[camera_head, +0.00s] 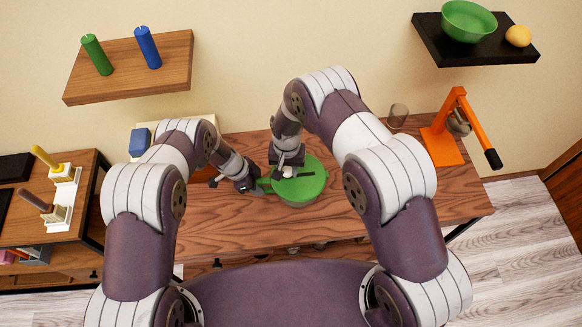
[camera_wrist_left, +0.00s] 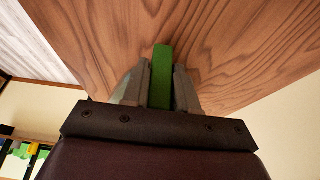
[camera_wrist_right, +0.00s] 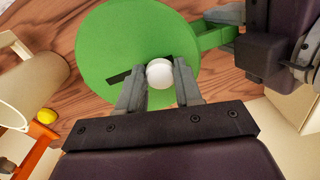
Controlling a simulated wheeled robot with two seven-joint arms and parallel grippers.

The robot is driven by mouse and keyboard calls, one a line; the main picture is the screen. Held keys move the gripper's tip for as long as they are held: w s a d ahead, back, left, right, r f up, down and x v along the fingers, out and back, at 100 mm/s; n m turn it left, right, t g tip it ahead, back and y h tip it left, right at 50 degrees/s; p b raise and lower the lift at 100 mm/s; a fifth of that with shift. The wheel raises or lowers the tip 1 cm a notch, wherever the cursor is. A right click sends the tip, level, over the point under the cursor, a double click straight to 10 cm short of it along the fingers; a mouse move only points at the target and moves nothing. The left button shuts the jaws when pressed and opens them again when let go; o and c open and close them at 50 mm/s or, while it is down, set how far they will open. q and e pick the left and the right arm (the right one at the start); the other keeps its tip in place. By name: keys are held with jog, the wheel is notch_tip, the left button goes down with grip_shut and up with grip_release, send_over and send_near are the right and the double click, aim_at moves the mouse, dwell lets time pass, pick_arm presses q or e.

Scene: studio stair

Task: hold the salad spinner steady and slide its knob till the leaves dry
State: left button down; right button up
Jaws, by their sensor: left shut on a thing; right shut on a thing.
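The salad spinner (camera_head: 309,187) stands on the wooden table, with a round green lid on top. The lid (camera_wrist_right: 108,42) has a dark slot, and a white knob (camera_wrist_right: 160,73) sits in it. My right gripper (camera_wrist_right: 158,84) is shut on the white knob from above; it also shows in the head view (camera_head: 288,170). My left gripper (camera_head: 257,187) is shut on the spinner's green handle at its left side. In the left wrist view the handle (camera_wrist_left: 162,75) is between the fingers. The leaves are hidden under the lid.
An orange press (camera_head: 445,140) and a glass (camera_head: 398,115) stand at the right of the table (camera_head: 225,232). A blue object (camera_head: 140,141) is at the back left. Wall shelves hold cylinders (camera_head: 97,54) and a green bowl (camera_head: 467,20).

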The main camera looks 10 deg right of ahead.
aim_at(311, 175)
jog(key=shift+d, duration=3.5)
jog(key=o, duration=1.1)
notch_tip(311, 175, up, 12)
